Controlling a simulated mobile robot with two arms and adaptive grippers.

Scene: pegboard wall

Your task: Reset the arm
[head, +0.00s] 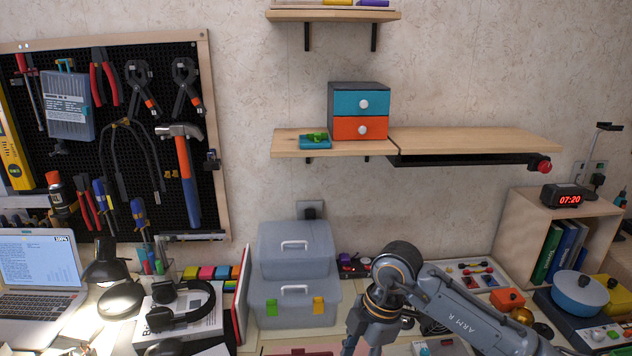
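My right arm (462,309), marked "ARM R", comes in from the lower right. It bends at a round grey joint (398,262) in front of the desk. Beyond the joint, my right gripper (368,325) points down, and its lower part is cut off by the bottom edge. I cannot tell whether its fingers are apart or together, and I see nothing held in it. My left arm and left gripper are not in view.
Grey storage boxes (296,252) stand left of my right arm. A lamp (110,265), laptop (40,270) and headphones (180,305) are further left. A blue pot (580,292) and wooden shelf box (511,235) are at right. Wall shelves (475,141) hang above.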

